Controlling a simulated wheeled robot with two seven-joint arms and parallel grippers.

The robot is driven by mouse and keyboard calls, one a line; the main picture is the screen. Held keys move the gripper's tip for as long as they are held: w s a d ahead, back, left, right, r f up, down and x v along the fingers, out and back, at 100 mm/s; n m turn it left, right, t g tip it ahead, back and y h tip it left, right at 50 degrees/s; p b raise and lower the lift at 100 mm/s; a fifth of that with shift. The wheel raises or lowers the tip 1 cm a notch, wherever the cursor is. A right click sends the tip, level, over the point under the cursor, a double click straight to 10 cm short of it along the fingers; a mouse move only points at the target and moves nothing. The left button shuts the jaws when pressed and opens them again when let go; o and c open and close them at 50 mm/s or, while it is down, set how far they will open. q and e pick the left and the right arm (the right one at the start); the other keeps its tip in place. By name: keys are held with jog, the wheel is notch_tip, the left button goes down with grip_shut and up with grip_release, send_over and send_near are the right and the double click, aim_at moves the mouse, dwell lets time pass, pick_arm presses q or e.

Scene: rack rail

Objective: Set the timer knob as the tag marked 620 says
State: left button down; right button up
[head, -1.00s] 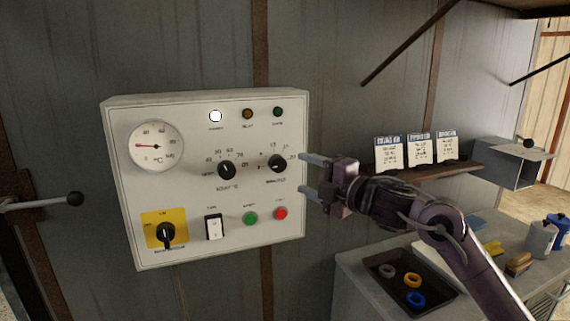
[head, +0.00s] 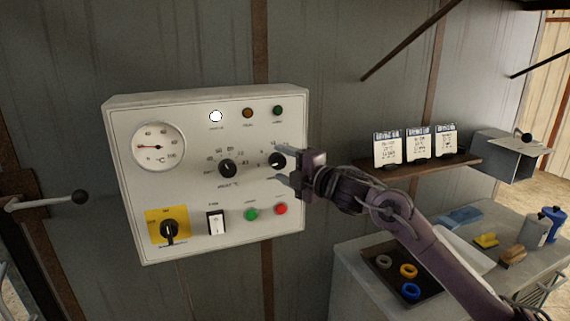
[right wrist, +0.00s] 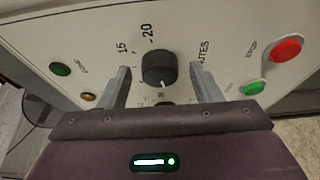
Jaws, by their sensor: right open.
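The timer knob (head: 277,161) is a small black dial at the right of the white control panel (head: 190,100). It also shows in the right wrist view (right wrist: 159,68), with "15", "20" and part of "MINUTES" printed around it. My right gripper (head: 283,165) is open at the knob. In the right wrist view its fingers (right wrist: 161,88) stand on either side of the knob, with gaps showing. Three white tags (head: 417,146) stand on a shelf at the right; their print is too small to read, so I cannot tell which is 620. My left gripper is not in view.
The panel also has a temperature knob (head: 227,168), a gauge (head: 158,147), a yellow-backed rotary switch (head: 169,230), a rocker switch (head: 215,222), a green button (head: 251,214) and a red button (head: 281,209). A black tray (head: 382,280) with rings lies on the bench.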

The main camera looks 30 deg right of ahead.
jog(key=c, duration=1)
jog(key=shift+f+m+t+b, duration=0.3)
jog(key=shift+m+b, duration=0.4)
jog(key=shift+b, duration=0.1)
jog(key=shift+f+m+t+b, duration=0.1)
jog(key=shift+m+t+b, duration=0.3)
jog(key=shift+m+b, duration=0.65)
jog(key=m+t+b, duration=0.1)
jog(key=m, duration=0.2)
jog(key=shift+a+m+h+b, duration=0.1)
jog(key=shift+m+h+b, duration=0.15)
jog(key=shift+h+b, duration=0.1)
jog(key=shift+m+t+h+b, duration=0.45)
jog(key=shift+m+h, duration=0.1)
jog(key=shift+m, duration=0.85)
jog(key=o, duration=1)
jog(key=shift+s, duration=0.1)
